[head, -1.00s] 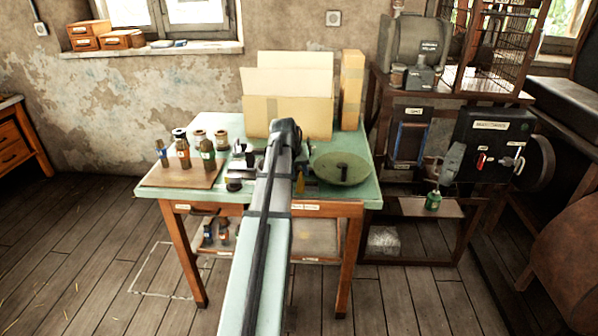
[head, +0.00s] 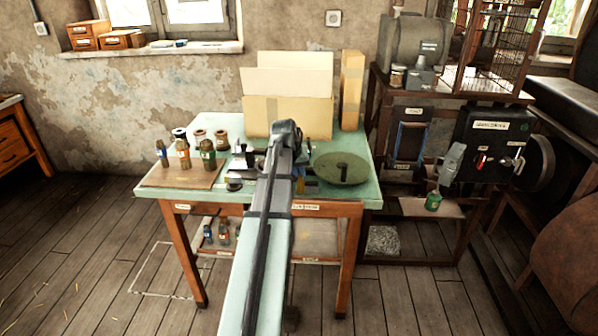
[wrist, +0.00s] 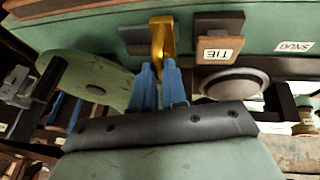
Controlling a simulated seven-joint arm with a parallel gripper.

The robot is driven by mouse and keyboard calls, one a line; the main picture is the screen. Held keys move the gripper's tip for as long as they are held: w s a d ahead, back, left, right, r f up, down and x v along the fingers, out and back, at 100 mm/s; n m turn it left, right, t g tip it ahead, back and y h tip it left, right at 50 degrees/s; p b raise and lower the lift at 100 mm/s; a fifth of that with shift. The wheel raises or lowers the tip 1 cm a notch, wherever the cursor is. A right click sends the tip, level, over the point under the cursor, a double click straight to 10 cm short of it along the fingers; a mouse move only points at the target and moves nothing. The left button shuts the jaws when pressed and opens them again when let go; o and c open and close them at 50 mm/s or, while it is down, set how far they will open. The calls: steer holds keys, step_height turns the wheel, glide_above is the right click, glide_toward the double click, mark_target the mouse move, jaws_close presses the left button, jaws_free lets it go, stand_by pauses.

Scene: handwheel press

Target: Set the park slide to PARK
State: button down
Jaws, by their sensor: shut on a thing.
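In the wrist view, the blue fingers of my gripper (wrist: 157,75) are closed on the lower end of an upright brass-coloured tab (wrist: 162,38). The tab stands against a dark block on a green surface. It may be the park slide's handle; no label on it is readable, and no PARK mark can be read. Beside it is a brown block (wrist: 218,38) with a label reading TIE. The green handwheel disc (head: 341,168) lies right of my arm, and also shows in the wrist view (wrist: 85,75).
A round grey metal part (wrist: 236,88) is close to the fingers. In the head view, several bottles (head: 190,150) stand on a brown board at the left of the green table (head: 330,205). Cardboard boxes (head: 288,112) stand at the back. A dark machine (head: 490,135) is to the right.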

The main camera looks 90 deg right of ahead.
stand_by(0.3)
steer(key=shift+s, duration=1.95)
steer(key=c, duration=1.2)
jaws_free()
steer(key=shift+o, duration=0.2)
steer(key=shift+r, duration=0.1)
steer(key=v, duration=1.3)
steer(key=shift+r, duration=0.35)
steer(key=shift+a, duration=0.15)
